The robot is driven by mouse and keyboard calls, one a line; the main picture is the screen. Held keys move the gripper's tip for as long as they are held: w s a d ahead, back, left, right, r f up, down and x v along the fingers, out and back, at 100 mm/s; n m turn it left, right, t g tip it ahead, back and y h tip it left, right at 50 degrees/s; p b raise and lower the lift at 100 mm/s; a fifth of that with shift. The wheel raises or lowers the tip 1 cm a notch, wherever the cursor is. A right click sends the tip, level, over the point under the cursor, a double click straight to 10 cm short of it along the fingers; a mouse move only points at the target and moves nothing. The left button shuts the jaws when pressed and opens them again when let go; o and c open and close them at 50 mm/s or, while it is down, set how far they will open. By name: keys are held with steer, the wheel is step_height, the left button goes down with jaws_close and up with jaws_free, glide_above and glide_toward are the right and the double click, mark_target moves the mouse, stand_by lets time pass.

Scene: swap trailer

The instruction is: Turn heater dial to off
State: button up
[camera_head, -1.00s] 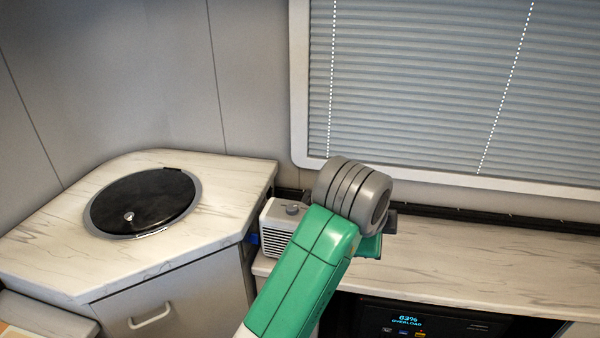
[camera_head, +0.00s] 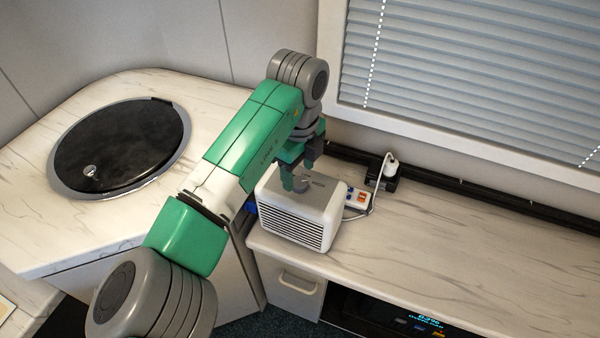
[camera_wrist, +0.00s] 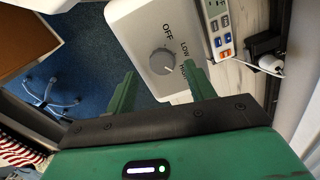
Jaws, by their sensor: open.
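The white box heater (camera_head: 290,222) stands on the marble counter, its slatted front facing the room. Its grey round dial (camera_wrist: 163,61) is on top, with OFF, LOW and a partly hidden third label printed around it. A small light mark on the dial appears to point toward the third label, away from OFF. My gripper (camera_head: 298,172) is over the heater's top, fingers pointing down, close to the dial. In the wrist view my gripper (camera_wrist: 160,80) is open and empty, one finger on each side of the dial in the picture. I cannot tell whether either finger touches it.
A window with blinds (camera_head: 450,80) is behind. The counter (camera_head: 470,240) to the right is clear. A round black lid (camera_head: 120,145) is on the left counter.

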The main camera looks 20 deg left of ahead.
mark_target(299, 181)
steer(key=shift+w+f, duration=0.1)
steer(key=shift+f, duration=1.4)
steer(key=shift+c, duration=0.2)
steer(key=c, duration=0.9)
steer(key=shift+r, duration=0.1)
steer(key=shift+c, duration=0.2)
